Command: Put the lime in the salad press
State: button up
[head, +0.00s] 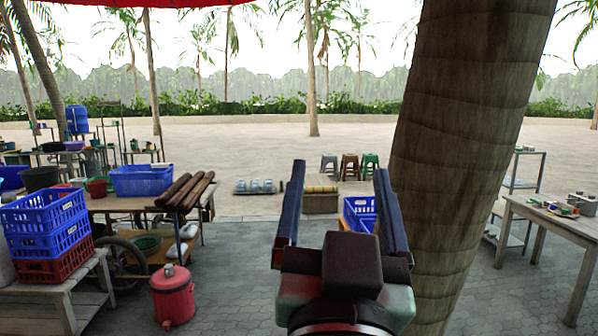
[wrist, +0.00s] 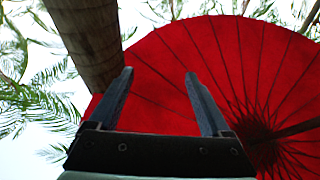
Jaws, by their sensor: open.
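My gripper (head: 338,205) is raised in the middle of the head view, its two long fingers apart with nothing between them. In the wrist view my gripper (wrist: 160,92) is also open and empty, pointing up toward a red umbrella. I cannot make out a lime in either view. I cannot make out a salad press or clay mortar for certain either. Small items lie on the table at the right, too small to tell apart.
A thick palm trunk (head: 447,130) stands just right of my gripper. A wooden table (head: 545,222) is beyond it at right. At left are stacked crates (head: 45,235), a red cooler (head: 172,295) and a cart with a blue basin (head: 140,180). Grey paving between is partly clear.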

jog(key=s+a+r+n+t+y, duration=0.2)
jog(key=s+a+r+t, duration=0.2)
jog(key=s+r, duration=0.3)
notch_tip(320, 180, up, 3)
jog(key=shift+s+f+n+t, duration=0.1)
jog(key=shift+s+n+t, duration=0.15)
jog(key=shift+n+t, duration=0.05)
jog(key=shift+f, duration=0.1)
